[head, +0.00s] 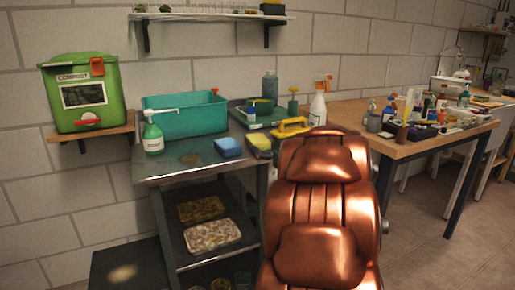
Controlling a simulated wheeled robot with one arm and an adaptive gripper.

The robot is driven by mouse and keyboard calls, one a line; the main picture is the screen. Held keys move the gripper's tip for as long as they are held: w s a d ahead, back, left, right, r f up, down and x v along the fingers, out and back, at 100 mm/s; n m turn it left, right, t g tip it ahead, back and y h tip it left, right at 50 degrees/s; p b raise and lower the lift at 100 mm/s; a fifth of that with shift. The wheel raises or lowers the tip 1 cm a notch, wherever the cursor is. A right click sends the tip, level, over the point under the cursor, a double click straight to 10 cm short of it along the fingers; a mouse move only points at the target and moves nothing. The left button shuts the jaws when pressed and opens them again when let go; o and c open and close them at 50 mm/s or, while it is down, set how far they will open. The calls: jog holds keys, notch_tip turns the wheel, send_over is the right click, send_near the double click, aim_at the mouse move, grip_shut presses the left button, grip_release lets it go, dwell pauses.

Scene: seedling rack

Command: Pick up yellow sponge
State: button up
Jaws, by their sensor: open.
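A yellow block (259,142), which looks like the yellow sponge, lies at the front of the dark metal bench top (187,171). A darker patch shows on its front side. A blue sponge (228,147) lies just left of it. A yellow handled tool (291,127), perhaps a trowel or brush, lies behind it to the right. My gripper is not in view. The right part of the bench top is hidden in the foreground.
Trays (213,236) lie on the shelf below. A cluttered wooden table (410,145) stands right. Open floor (430,245) lies at lower right.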

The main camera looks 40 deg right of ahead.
aim_at(262, 140)
jog(key=shift+x, duration=1.1)
jog(key=w, duration=0.1)
jog(key=w+b, duration=0.1)
jog(key=w, duration=0.1)
jog(key=shift+w+d+r+b, duration=0.25)
jog(key=shift+d+b, duration=0.05)
jog(key=shift+b, duration=0.1)
jog(key=shift+w+d, duration=0.25)
jog(key=shift+w, duration=0.4)
jog(key=shift+c, duration=0.4)
jog(key=c, duration=0.8)
